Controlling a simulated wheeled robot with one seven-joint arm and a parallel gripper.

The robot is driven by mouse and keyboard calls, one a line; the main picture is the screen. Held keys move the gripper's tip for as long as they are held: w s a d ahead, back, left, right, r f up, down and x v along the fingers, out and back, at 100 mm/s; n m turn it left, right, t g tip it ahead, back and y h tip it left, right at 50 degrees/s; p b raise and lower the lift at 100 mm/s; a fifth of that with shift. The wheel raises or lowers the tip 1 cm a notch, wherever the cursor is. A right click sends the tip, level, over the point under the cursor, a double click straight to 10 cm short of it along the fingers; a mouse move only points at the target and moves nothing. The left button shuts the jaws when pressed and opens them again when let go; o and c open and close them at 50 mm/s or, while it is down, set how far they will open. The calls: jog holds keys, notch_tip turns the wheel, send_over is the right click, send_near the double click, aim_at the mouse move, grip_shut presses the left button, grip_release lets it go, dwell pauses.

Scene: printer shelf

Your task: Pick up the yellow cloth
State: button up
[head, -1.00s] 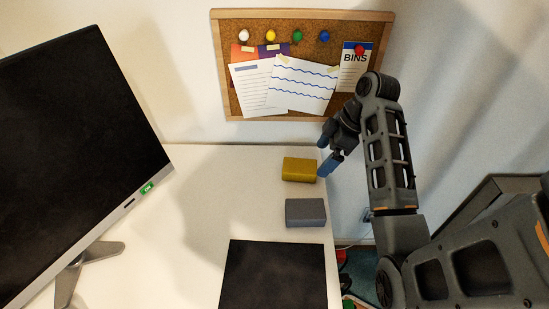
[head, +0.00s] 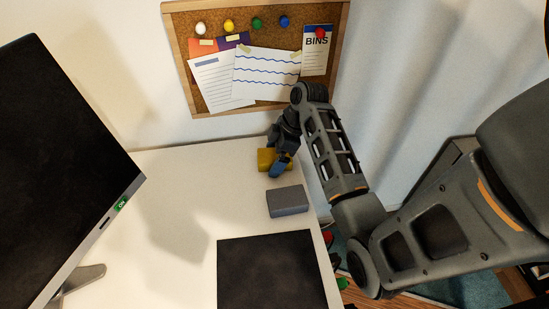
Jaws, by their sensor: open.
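The yellow cloth (head: 265,157) is a small folded block on the white desk, near its back right edge. My gripper (head: 277,166) has blue fingertips and is open. It is over the right part of the cloth and hides some of it. I cannot tell whether the fingers touch the cloth or stand around it.
A grey block (head: 288,201) lies on the desk just in front of the cloth. A black mat (head: 270,272) lies nearer the front. A monitor (head: 60,170) stands at the left. A cork board (head: 215,100) with papers hangs on the wall behind. The desk (head: 180,210) between is clear.

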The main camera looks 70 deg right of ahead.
aim_at(271, 154)
jog(key=shift+f, duration=0.1)
jog(key=shift+c, duration=0.2)
jog(key=c, duration=1)
jog(key=shift+r, duration=0.45)
jog(key=v, duration=0.4)
jog(key=shift+w+r, duration=0.1)
jog(key=shift+w, duration=0.3)
jog(key=shift+s+d+r+p, duration=0.85)
jog(key=shift+s+d+r, duration=0.25)
jog(key=shift+s, duration=0.35)
jog(key=shift+s+d+r+p, duration=0.8)
jog(key=shift+s+d+r, duration=0.3)
jog(key=shift+s, duration=0.35)
jog(key=shift+s+d+r+p, duration=0.85)
jog(key=shift+s+d+r, duration=0.25)
jog(key=shift+s, duration=0.3)
jog(key=shift+f, duration=0.1)
